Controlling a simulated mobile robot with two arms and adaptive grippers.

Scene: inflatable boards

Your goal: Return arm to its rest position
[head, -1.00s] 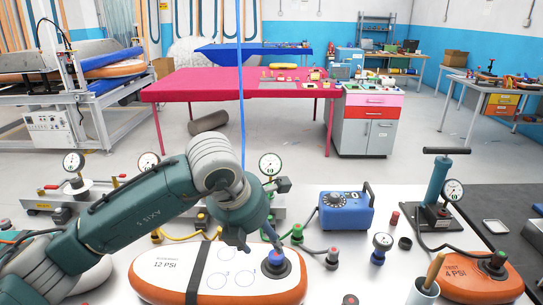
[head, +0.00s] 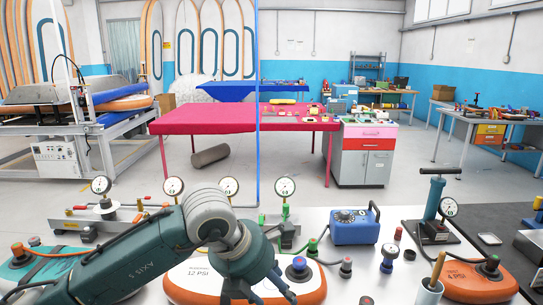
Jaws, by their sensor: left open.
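My left arm (head: 140,245), dark teal with a grey ribbed joint, comes in from the lower left and bends down over the table. My left gripper (head: 287,290) is at its end, low in the head view, with dark fingers open and nothing seen between them. It is in front of the white and orange board marked 12 PSI (head: 190,285) and hides part of it. The blue-topped valve (head: 299,266) on that board shows just beyond the gripper; I cannot tell whether they touch. My right gripper is not in view.
A blue pump box (head: 355,227), a hand pump (head: 433,205) and several gauges, such as one gauge (head: 285,188), stand on the white table. An orange board (head: 475,280) lies at right. A teal board (head: 35,268) lies at left. A blue line hangs vertically behind my arm.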

